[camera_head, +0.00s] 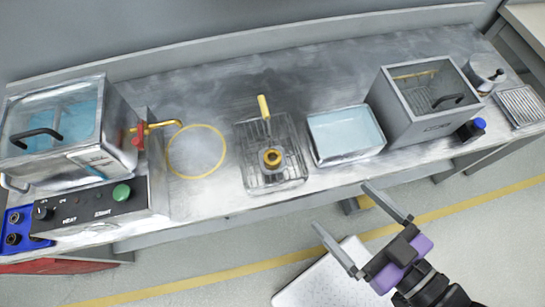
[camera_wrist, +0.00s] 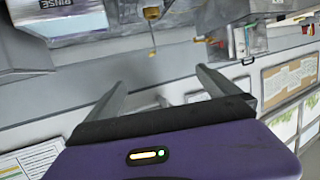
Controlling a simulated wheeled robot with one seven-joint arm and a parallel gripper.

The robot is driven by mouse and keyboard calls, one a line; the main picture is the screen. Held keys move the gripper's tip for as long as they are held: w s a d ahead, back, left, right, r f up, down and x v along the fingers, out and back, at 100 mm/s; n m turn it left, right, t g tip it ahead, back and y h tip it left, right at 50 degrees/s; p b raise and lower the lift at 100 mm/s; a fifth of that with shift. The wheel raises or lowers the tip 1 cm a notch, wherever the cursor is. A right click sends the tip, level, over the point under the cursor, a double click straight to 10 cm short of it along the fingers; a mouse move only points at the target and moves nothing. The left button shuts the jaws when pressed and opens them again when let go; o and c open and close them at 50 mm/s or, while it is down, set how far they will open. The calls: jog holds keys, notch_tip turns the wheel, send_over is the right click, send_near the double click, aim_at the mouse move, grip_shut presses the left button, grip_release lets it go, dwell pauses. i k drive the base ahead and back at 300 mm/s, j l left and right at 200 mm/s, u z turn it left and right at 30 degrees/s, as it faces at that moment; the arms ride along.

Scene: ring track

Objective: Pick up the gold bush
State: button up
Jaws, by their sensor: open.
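The gold bush (camera_head: 272,157) is a short gold ring-shaped part. It sits in the front half of a wire basket (camera_head: 255,130) on the metal bench, in the head view. The basket has a yellow handle (camera_head: 263,106) at its back. My gripper (camera_head: 362,224) is open and empty, in front of the bench edge and to the right of the basket, apart from the bush. In the wrist view my open fingers (camera_wrist: 163,85) point towards a wall with nothing between them.
A tray of pale blue liquid (camera_head: 345,134) stands right of the basket, then a grey lidded tank (camera_head: 425,100). At left are a glass-lidded tank (camera_head: 60,125) and a control box (camera_head: 95,205). A yellow circle (camera_head: 196,151) marks clear bench left of the basket.

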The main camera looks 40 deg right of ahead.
aim_at(271, 165)
jog(key=j+u, duration=0.3)
jog(key=j, duration=1.3)
jog(key=k, duration=0.1)
